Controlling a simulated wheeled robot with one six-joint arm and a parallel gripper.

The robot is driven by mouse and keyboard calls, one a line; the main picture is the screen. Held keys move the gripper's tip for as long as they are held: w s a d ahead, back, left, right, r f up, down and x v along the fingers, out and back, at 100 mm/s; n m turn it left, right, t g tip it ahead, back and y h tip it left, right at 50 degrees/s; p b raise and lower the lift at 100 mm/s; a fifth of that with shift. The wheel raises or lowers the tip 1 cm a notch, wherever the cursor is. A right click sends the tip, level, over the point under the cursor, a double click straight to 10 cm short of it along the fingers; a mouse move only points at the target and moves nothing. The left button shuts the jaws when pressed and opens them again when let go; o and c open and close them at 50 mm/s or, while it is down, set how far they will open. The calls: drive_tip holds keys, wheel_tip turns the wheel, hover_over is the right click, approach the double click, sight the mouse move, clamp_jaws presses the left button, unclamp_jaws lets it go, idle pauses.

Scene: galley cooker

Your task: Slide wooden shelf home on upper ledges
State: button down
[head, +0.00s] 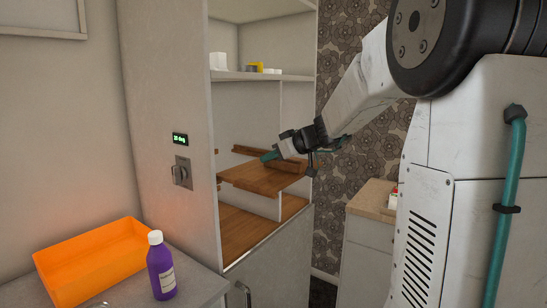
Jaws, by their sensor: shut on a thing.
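The wooden shelf (258,180) is a flat brown board inside the tall pale cabinet, about level, partway up the open middle bay. My gripper (267,156) has teal fingers and reaches in from the right, over the board. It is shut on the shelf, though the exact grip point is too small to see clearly. Brown wooden strips show just above the board, one at the right (292,166) and one at the back left (244,150). I cannot tell how the shelf's edges meet the ledges.
The cabinet (168,100) has a brown lower floor (246,228) and an upper shelf (260,76) with small items. An orange tray (92,262) and a purple bottle (161,268) stand on the counter at front left. A wood-topped unit (371,199) stands right of the cabinet.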

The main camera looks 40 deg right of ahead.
drive_tip(key=w+a, duration=0.3)
drive_tip(key=w, duration=0.6)
drive_tip(key=w+a, duration=0.3)
drive_tip(key=w, duration=0.6)
drive_tip(key=shift+a, duration=0.25)
idle(5.6)
drive_tip(key=c, duration=1.2)
unclamp_jaws()
drive_tip(key=shift+o, duration=0.2)
